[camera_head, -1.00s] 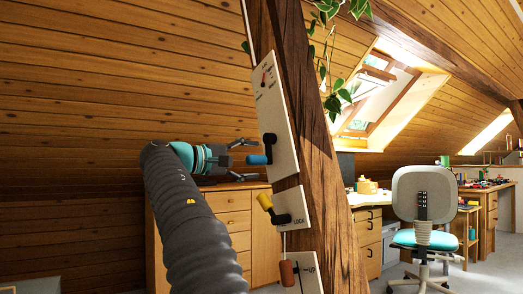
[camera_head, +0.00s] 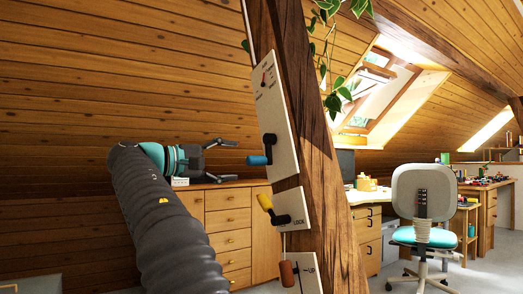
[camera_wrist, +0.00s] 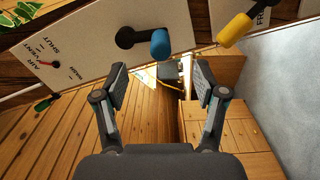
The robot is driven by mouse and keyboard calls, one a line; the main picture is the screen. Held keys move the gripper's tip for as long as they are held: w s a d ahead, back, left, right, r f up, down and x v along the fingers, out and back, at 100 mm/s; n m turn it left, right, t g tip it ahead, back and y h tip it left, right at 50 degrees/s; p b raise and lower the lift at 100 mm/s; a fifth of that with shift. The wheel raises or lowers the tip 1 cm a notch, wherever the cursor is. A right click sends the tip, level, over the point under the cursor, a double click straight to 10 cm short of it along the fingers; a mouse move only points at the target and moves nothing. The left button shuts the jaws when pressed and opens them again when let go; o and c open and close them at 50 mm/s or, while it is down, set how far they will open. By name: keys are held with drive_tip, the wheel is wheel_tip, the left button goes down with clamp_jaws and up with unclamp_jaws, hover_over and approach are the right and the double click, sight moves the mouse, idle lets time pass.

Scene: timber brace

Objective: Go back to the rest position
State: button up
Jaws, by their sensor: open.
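My gripper (camera_head: 222,160) is open and empty, to the left of the timber brace (camera_head: 318,170), with a gap between its fingertips and the panels. In the wrist view my gripper (camera_wrist: 160,85) shows both fingers spread apart with nothing between them. A lever with a blue handle (camera_head: 257,160) sits on the upper white panel (camera_head: 284,120). The blue handle (camera_wrist: 160,43) also shows in the wrist view, beyond the fingertips and not touching them. A lever with a yellow handle (camera_head: 265,201) sits on the LOCK panel (camera_head: 303,209) below.
A red-brown handle (camera_head: 288,273) hangs by the lowest panel (camera_head: 311,272). A wooden drawer cabinet (camera_head: 229,220) stands behind my arm. An office chair (camera_head: 424,205) and a desk (camera_head: 366,197) stand at the right. A plant (camera_head: 335,85) hangs above. Open space lies left of my arm.

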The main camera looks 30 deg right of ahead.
idle(0.5)
drive_tip(key=w+a+f+n+t+y, duration=0.2)
drive_tip(key=w+f+n+t+y, duration=0.2)
drive_tip(key=w+f, duration=0.6)
drive_tip(key=s+a+f+y, duration=0.2)
drive_tip(key=f, duration=0.5)
drive_tip(key=s+a+f+y, duration=0.1)
drive_tip(key=s+f+y, duration=0.2)
drive_tip(key=f, duration=0.4)
drive_tip(key=s+a+f+m+y+p, duration=0.1)
drive_tip(key=s+a+f+y, duration=0.2)
drive_tip(key=s+f, duration=0.4)
drive_tip(key=s+a+f+y+p, duration=0.1)
drive_tip(key=s+a+f+y, duration=0.2)
drive_tip(key=s+f, duration=0.35)
drive_tip(key=s+a+f+m+y+p, duration=0.1)
drive_tip(key=s, duration=0.9)
drive_tip(key=s+a+f+m+t+y+p, duration=0.1)
drive_tip(key=s+m+y+p, duration=0.1)
drive_tip(key=s, duration=0.9)
drive_tip(key=shift+m, duration=0.3)
